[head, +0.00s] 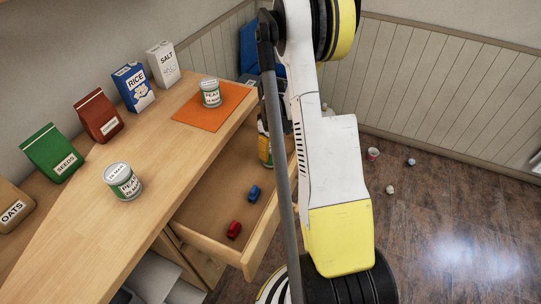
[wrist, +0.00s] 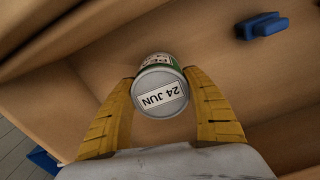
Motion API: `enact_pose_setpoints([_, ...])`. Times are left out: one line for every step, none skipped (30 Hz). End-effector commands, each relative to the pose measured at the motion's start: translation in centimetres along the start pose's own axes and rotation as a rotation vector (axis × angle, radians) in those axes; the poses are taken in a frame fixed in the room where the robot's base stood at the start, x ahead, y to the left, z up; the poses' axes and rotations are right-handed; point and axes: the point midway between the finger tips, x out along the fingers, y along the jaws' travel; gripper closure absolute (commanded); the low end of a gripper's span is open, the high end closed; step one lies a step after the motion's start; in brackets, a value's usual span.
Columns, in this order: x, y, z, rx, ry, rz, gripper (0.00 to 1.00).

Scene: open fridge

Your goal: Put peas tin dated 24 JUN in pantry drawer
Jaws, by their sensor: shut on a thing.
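My gripper (wrist: 160,78) is shut on a peas tin (wrist: 160,95). Its pale lid reads "24 JUN", upside down in the wrist view, above a green and white label. The tin is between the two yellow fingers, inside or just over the open wooden pantry drawer (head: 205,216). I cannot tell whether it touches the drawer floor. In the head view my arm hides most of the gripper and the held tin. Another peas tin (head: 123,185) stands on the counter, and one more peas tin (head: 210,94) stands on an orange mat (head: 184,117).
A red toy (head: 234,230) and a blue toy (head: 254,194) lie in the drawer; the blue toy (wrist: 262,25) also shows in the wrist view. Seeds (head: 52,153), a red-brown packet (head: 98,116), rice (head: 134,87) and salt (head: 163,63) line the counter's back. Small items lie on the floor.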

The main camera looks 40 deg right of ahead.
Motion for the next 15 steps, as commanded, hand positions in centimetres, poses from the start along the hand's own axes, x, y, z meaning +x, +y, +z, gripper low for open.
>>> enact_pose_setpoints([0.88, -0.01, 0.00, 0.000, 0.000, 0.000, 0.83])
enact_pose_setpoints([0.99, -0.02, 0.01, 0.000, 0.000, 0.000, 0.83])
enact_pose_setpoints([0.98, -0.02, 0.01, 0.000, 0.000, 0.000, 0.83])
enact_pose_setpoints([0.90, -0.02, 0.01, 0.000, 0.000, 0.000, 0.83])
enact_pose_setpoints([0.83, -0.02, 0.01, 0.000, 0.000, 0.000, 0.83])
enact_pose_setpoints([0.80, -0.02, 0.01, 0.000, 0.000, 0.000, 0.83])
enact_pose_setpoints([0.78, -0.03, 0.01, 0.000, 0.000, 0.000, 0.83])
enact_pose_setpoints([0.78, -0.02, 0.01, 0.000, 0.000, 0.000, 0.83])
enact_pose_setpoints([0.80, -0.02, 0.01, 0.000, 0.000, 0.000, 0.83])
enact_pose_setpoints([0.86, -0.02, 0.01, 0.000, 0.000, 0.000, 0.83])
enact_pose_setpoints([0.94, -0.02, 0.00, 0.000, 0.000, 0.000, 0.83])
enact_pose_setpoints([1.07, -0.01, 0.00, 0.000, 0.000, 0.000, 0.83])
enact_pose_setpoints([1.13, -0.01, -0.01, 0.000, 0.000, 0.000, 0.39])
enact_pose_setpoints([1.10, -0.01, 0.00, 0.000, 0.000, 0.000, 0.30])
enact_pose_setpoints([1.09, -0.01, 0.00, 0.000, 0.000, 0.000, 0.20])
